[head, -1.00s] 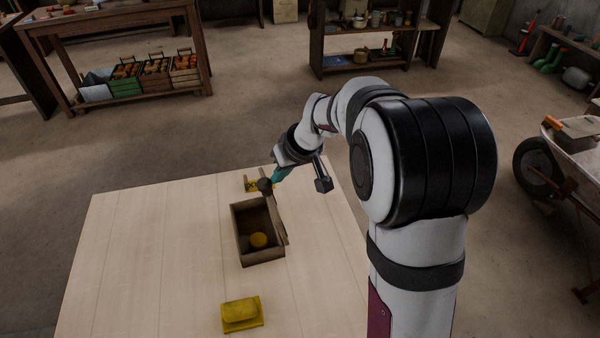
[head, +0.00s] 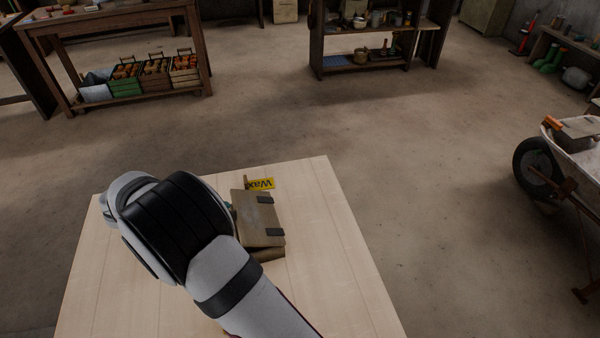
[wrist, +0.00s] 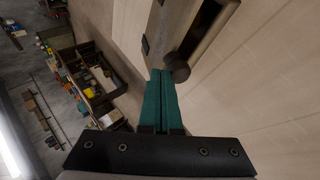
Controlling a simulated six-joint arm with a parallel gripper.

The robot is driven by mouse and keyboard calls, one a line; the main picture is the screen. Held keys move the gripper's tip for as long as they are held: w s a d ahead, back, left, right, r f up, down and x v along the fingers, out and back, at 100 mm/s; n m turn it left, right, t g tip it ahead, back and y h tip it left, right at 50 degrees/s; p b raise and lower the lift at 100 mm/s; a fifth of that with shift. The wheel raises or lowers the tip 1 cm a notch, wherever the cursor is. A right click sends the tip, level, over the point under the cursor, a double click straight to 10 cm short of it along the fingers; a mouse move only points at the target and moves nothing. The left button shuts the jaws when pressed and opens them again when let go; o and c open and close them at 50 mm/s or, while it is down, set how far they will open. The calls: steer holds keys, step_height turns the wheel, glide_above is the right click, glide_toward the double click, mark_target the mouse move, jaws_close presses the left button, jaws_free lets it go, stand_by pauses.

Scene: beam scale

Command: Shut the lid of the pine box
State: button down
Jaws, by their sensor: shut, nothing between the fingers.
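The pine box (head: 268,254) stands on the pale table, its body mostly covered by its lid (head: 258,219) in the head view. The lid has two dark hinges on its right side and is tilted, partly lowered over the box. The wrist view shows a dark gap (wrist: 204,26) between lid and box. My gripper (wrist: 161,74) has its teal fingers shut and empty, close beside a round dark knob (wrist: 176,68); I cannot tell whether they touch it. In the head view my arm hides nearly all of the gripper and the box's left side.
The table (head: 345,285) is bare to the right of the box. My arm covers much of the table's left and front. Shelves and a wheelbarrow (head: 575,145) stand away from the table.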

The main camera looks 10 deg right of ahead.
steer(key=shift+s+a+f+n+t+h, duration=0.15)
steer(key=shift+a+f+h, duration=0.4)
steer(key=shift+f, duration=0.5)
steer(key=shift+w+a+f+n+t+h, duration=0.1)
steer(key=shift+a+f+n+h, duration=0.1)
steer(key=shift+a+f+h, duration=0.6)
steer(key=shift+s+a+f+n+t+h, duration=0.15)
steer(key=shift+a+f+h, duration=0.15)
steer(key=shift+f, duration=0.95)
steer(key=shift+w, duration=0.1)
steer(key=shift+r, duration=0.1)
